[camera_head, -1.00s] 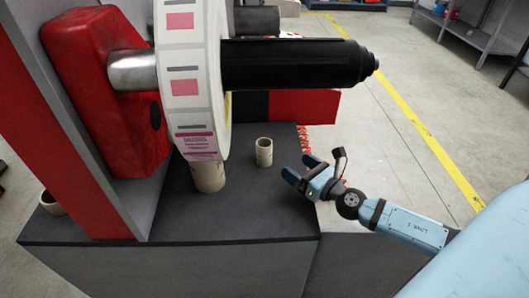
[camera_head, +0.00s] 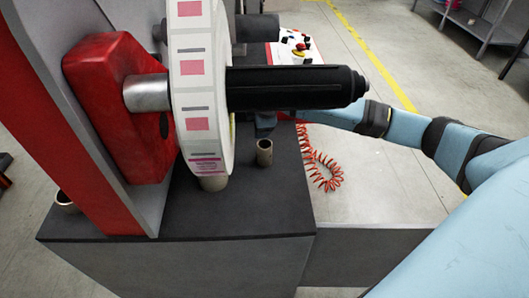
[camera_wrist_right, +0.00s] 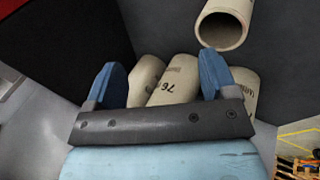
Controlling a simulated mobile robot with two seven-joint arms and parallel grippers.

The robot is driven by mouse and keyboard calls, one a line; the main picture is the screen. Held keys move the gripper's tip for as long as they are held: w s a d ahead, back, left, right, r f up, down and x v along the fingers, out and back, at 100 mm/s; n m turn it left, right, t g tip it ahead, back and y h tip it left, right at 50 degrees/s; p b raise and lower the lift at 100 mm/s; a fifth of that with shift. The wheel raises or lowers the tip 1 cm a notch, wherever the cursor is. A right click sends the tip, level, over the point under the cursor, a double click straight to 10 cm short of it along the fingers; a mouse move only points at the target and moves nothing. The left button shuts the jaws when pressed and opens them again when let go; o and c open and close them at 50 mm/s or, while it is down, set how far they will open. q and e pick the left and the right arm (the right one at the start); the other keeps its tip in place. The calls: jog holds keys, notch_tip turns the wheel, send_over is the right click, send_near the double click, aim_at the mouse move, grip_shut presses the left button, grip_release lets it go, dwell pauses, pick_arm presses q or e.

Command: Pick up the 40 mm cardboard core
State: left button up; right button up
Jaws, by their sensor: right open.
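A small brown cardboard core (camera_head: 264,152) stands upright on the dark machine top in the head view. An open-ended core (camera_wrist_right: 224,28) shows at the top of the right wrist view, beyond the fingers; its size print is not seen. My right gripper (camera_wrist_right: 161,62) is open, with two blue fingers apart. In the head view its arm reaches in from the right, and the gripper is mostly hidden behind the black mandrel, close behind the small core. Several cores, one printed "76" (camera_wrist_right: 172,82), appear beyond and between the fingers, not gripped. My left gripper is not in view.
A label roll (camera_head: 203,95) and black mandrel (camera_head: 295,87) overhang the machine top (camera_head: 225,220). A wider core (camera_head: 213,184) stands under the roll, partly hidden. Another core (camera_head: 65,201) is at the far left. A red coiled hose (camera_head: 325,172) lies at the right.

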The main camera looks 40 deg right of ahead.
aim_at(265, 150)
jog(key=s+r+m+g+y, duration=0.1)
jog(key=s+r+m+g, duration=0.1)
jog(key=s+r+g, duration=0.3)
jog(key=shift+g, duration=0.3)
jog(key=f+b, duration=0.1)
jog(key=f, duration=0.3)
jog(key=w+f+b, duration=0.1)
jog(key=f, duration=0.4)
jog(key=f+b, duration=0.1)
jog(key=f, duration=0.4)
jog(key=shift+w+a+f, duration=0.15)
jog(key=shift+w+a, duration=0.1)
jog(key=shift+w, duration=0.05)
jog(key=c, duration=1.1)
jog(key=shift+o, duration=0.2)
